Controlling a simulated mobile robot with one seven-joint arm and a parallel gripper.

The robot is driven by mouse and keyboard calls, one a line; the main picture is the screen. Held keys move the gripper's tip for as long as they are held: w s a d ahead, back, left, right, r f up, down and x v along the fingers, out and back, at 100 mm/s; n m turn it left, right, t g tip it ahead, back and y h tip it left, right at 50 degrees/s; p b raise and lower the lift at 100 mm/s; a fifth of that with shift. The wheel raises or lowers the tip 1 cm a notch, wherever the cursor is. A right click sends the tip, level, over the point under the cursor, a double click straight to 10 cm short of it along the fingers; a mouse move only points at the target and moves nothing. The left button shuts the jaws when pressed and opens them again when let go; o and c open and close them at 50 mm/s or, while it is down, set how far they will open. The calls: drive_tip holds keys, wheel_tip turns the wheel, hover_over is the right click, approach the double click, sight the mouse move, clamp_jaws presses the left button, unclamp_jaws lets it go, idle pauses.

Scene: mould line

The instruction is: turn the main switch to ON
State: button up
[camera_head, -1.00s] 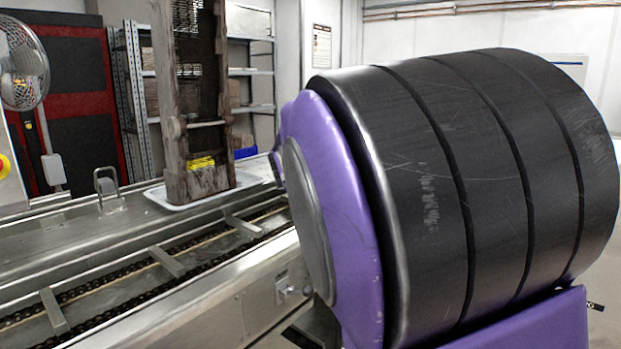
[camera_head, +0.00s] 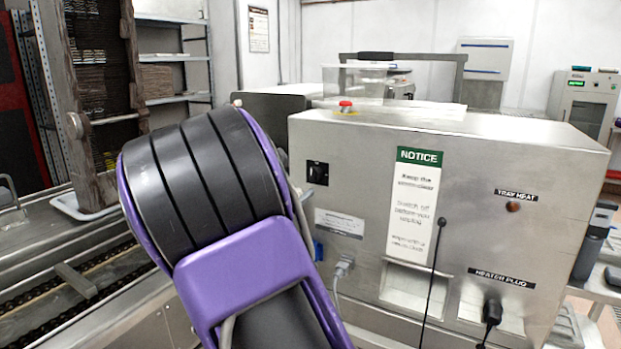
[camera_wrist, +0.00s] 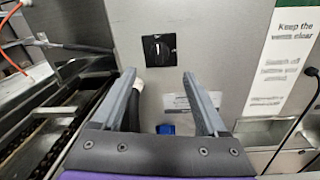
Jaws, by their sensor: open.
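The main switch appears to be the black square plate with a round rotary knob (camera_head: 317,173) on the steel cabinet (camera_head: 470,190), left of the notice. In the wrist view the black switch (camera_wrist: 158,49) is above and ahead of my gripper (camera_wrist: 161,78). A pale mark shows on the knob, but I cannot read its setting. My gripper is open and empty, its two grey fingers apart, with the switch beyond the fingertips. In the head view my purple and black arm hides the gripper.
A red button (camera_head: 345,106) is on top of the cabinet. Cables hang from the cabinet front, one at the heater plug (camera_head: 493,312). A blue part (camera_wrist: 166,129) shows below the switch. A chain conveyor (camera_head: 75,282) runs along the left.

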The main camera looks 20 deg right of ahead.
sight(312, 177)
drive_tip(key=x, duration=1)
drive_tip(key=shift+a, duration=0.1)
drive_tip(key=shift+c, duration=0.2)
clamp_jaws()
